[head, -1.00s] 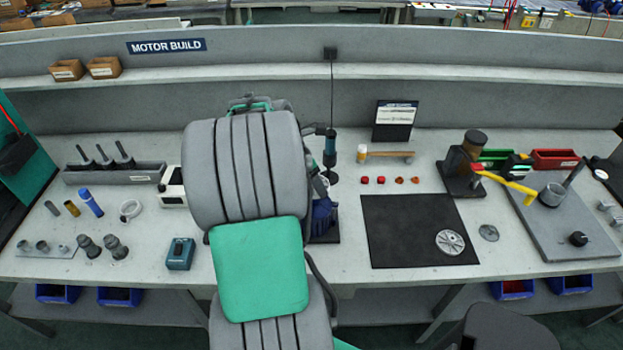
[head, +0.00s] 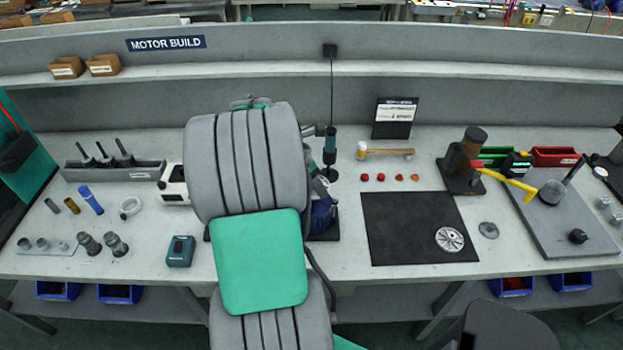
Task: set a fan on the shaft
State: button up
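A round silver fan with radial slots (head: 449,239) lies flat on the black mat (head: 400,215), near its front right corner. A blue motor (head: 323,214) stands on a dark base at the middle of the bench, mostly hidden behind my arm. I cannot make out its shaft. My grey and green arm rises in front of the bench and covers the area left of the motor. My gripper is hidden behind the arm, so its fingers and anything in them do not show.
A smaller grey disc (head: 488,230) lies right of the mat. A mallet (head: 388,152) and small red parts (head: 381,177) lie behind the mat. A dark upright fixture (head: 463,165) with a yellow-handled tool (head: 508,182) stands at the right. Most of the mat is clear.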

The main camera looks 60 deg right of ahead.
jog(key=shift+f, duration=0.1)
dwell(0.3)
jog(key=shift+f, duration=0.5)
jog(key=o, duration=1)
jog(key=shift+o, duration=0.2)
notch_tip(320, 180, up, 8)
jog(key=p, duration=0.4)
